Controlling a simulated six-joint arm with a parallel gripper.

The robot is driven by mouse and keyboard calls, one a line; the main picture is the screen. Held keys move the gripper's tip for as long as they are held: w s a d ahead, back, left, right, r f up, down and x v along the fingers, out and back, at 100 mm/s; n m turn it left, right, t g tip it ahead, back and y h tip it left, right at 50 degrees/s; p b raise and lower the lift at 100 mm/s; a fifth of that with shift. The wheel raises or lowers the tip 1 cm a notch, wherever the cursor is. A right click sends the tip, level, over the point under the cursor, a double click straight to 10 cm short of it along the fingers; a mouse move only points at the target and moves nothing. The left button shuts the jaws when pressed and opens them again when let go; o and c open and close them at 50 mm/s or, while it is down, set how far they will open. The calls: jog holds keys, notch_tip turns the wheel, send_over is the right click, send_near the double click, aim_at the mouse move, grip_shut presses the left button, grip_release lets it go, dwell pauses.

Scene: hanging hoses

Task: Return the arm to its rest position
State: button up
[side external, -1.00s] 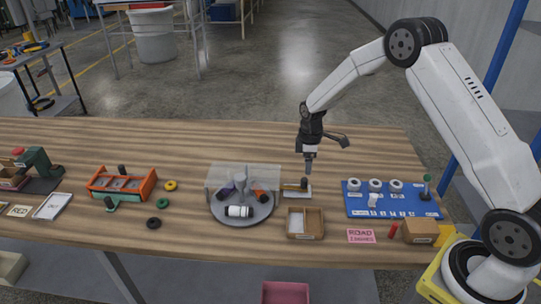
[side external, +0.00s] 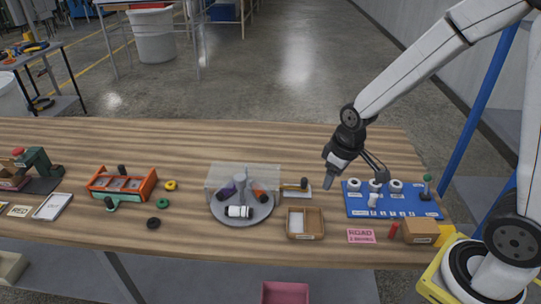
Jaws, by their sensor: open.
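My gripper (side external: 329,183) hangs at the end of my white arm, above the table between the wooden box and the blue board. It points down and to the left. It holds nothing that I can see. The fingers are small in this view and their gap is hard to make out. My arm reaches in from the right, its elbow cut off by the top edge of the picture.
The wooden table (side external: 300,145) carries a blue board (side external: 405,210) with white rolls, an open wooden box (side external: 293,222), a grey turntable (side external: 250,220) with a clear screen, and an orange rack (side external: 140,187). A small brown box (side external: 419,230) stands at right. The table's back strip is clear.

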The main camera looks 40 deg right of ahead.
jog(key=s+a+m, duration=0.1)
jog(key=s+m, duration=0.1)
jog(key=s, duration=0.4)
jog(key=shift+a+r+t, duration=0.3)
